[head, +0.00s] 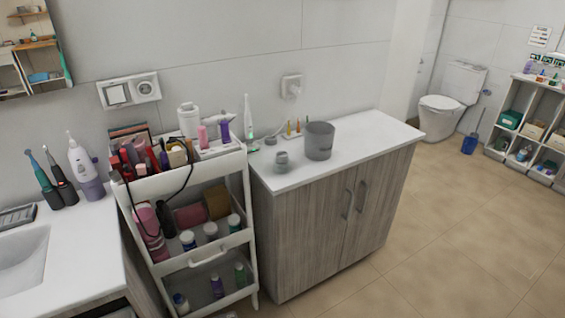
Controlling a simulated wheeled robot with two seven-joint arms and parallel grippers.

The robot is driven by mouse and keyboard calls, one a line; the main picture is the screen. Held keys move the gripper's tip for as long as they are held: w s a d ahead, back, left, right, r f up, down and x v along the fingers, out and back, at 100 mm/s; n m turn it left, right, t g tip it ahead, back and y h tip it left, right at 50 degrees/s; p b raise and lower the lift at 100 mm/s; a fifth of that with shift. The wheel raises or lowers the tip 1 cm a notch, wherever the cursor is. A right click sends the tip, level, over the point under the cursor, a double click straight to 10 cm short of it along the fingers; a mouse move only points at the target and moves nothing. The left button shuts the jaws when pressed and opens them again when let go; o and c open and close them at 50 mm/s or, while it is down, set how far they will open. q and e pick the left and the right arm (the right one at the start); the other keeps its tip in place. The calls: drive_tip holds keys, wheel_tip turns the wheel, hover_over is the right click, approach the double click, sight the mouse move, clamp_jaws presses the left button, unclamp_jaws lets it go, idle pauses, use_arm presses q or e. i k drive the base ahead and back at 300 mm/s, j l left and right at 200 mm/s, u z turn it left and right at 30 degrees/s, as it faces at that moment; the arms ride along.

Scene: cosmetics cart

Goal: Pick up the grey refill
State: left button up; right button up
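Two grey things stand on the white top of the wooden cabinet. One is a larger grey cylinder (319,146), upright, with a wide rim, near the middle of the top. The other is a small grey round container (282,165) to its left, nearer the front edge. I cannot tell for certain from this view which of them is the grey refill. They stand apart with a small gap between them. Neither of my grippers shows in the head view.
A white cart (200,177) crowded with bottles and cosmetics stands left of the wooden cabinet (335,215). A black cable hangs over its front. Toothbrush items stand behind the grey things by the wall. The cabinet top's right end and the floor (450,235) are clear.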

sight(281, 157)
drive_tip(key=i+l+u, duration=0.2)
drive_tip(key=i+l, duration=0.2)
drive_tip(key=i+l+u, duration=0.2)
drive_tip(key=i+l, duration=0.15)
drive_tip(key=i+l+u, duration=0.2)
drive_tip(key=l, duration=0.45)
drive_tip(key=i+j, duration=0.05)
drive_tip(key=i, duration=0.05)
